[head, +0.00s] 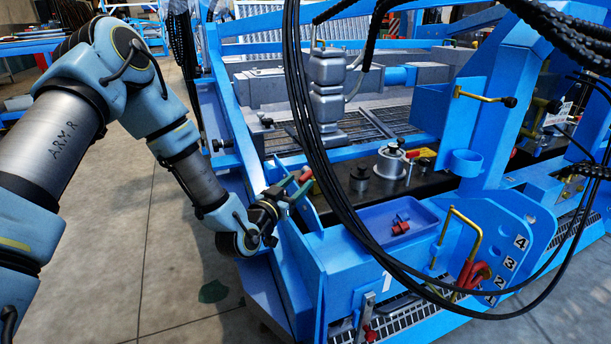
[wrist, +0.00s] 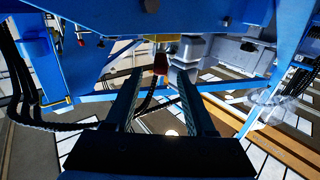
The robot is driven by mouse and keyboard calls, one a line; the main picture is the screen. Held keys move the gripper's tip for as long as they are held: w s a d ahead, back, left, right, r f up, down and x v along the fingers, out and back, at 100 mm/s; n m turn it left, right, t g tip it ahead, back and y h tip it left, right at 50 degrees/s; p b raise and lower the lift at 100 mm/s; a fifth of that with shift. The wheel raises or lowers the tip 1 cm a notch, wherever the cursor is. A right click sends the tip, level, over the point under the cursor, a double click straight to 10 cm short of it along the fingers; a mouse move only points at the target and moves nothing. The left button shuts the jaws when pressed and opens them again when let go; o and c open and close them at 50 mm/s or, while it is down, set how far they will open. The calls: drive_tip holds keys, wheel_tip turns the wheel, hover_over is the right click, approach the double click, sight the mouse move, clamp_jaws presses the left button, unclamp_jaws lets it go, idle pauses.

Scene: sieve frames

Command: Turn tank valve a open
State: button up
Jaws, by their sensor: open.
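In the wrist view, a dark red knob (wrist: 160,63) hangs below a yellow fitting (wrist: 162,38) under a blue frame. It appears to be a valve handle, but I see no label that marks it as tank valve a. My gripper (wrist: 159,76) is open, with its two dark fingers pointing toward the knob, one to each side of it in the picture. Whether the knob lies between the fingertips or just beyond them I cannot tell. In the head view, my gripper (head: 299,188) is at the left edge of the blue machine, close to a small red part (head: 305,175).
Black hoses (head: 312,140) hang in front of the blue machine. A blue tray (head: 370,222) holds small red parts (head: 400,224). A yellow handle (head: 462,230) and red clamp (head: 473,275) are at the front. The concrete floor (head: 150,260) at left is mostly clear.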

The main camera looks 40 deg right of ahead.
drive_tip(key=shift+v, duration=1.4)
